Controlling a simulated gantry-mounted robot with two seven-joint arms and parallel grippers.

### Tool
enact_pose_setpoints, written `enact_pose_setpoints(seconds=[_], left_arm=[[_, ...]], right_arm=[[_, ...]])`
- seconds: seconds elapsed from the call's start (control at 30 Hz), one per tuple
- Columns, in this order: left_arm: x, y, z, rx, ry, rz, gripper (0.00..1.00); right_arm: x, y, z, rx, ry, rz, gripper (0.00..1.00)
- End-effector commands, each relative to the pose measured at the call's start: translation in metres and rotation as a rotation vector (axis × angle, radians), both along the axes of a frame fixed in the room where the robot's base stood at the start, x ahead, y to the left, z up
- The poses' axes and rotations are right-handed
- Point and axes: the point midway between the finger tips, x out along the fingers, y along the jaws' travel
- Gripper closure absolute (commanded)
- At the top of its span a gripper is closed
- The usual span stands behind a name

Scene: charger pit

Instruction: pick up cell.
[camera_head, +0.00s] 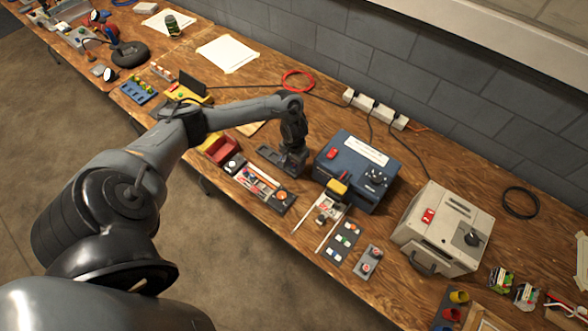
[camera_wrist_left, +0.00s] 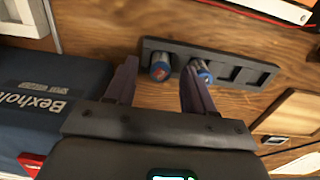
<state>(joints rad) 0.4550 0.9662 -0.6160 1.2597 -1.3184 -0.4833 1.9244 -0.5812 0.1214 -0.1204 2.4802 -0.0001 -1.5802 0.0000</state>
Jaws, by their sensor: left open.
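Two cells with blue ends stand in a dark slotted holder (camera_wrist_left: 252,72) in the left wrist view. One cell (camera_wrist_left: 160,66) shows between the two fingers of my left gripper (camera_wrist_left: 161,68). The other cell (camera_wrist_left: 203,74) is close by the right-hand finger, partly hidden by it. The holder's slots to the right look empty. My left gripper is open; I cannot tell whether a finger touches a cell. In the head view, my left gripper (camera_head: 291,168) is low over the bench beside the blue box, and the cells are hidden there. My right gripper is not in view.
The blue box (camera_head: 340,158) labelled "Bexhol..." stands right beside the gripper. A beige machine (camera_head: 440,232) is farther right. A red bin (camera_head: 219,149) and a parts tray (camera_head: 262,186) lie left and in front. A power strip (camera_head: 375,109) runs along the wall behind.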

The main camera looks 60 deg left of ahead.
Motion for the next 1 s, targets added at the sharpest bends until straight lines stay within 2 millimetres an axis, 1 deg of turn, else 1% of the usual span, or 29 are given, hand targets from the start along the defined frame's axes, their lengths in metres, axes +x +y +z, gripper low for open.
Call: enact_pose_setpoints(seconds=[0.03, 0.1, 0.37, 0.47, 0.7, 0.73, 1.0], left_arm=[[-0.0004, -0.0002, -0.0084, 0.0, 0.001, 0.0, 0.46], [0.0, 0.0001, -0.0135, 0.0, 0.0, 0.0, 0.46], [0.0, 0.0005, -0.015, 0.001, -0.001, 0.0, 0.46], [0.0, 0.0005, -0.0149, 0.001, -0.001, 0.0, 0.6], [0.0, 0.0005, -0.0148, 0.001, -0.001, 0.0, 0.97], [-0.0001, 0.0006, -0.0148, 0.001, -0.001, 0.0, 1.0], [0.0002, 0.0006, -0.0137, 0.001, -0.001, 0.0, 1.0]], right_arm=[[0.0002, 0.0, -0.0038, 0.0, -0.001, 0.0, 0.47], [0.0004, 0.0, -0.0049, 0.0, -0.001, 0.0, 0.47], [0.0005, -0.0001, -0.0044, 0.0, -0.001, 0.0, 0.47], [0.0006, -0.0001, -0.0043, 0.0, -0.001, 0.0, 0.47], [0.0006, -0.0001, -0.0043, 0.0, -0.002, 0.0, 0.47], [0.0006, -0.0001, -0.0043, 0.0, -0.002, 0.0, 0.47], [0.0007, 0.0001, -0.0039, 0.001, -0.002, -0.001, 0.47]])
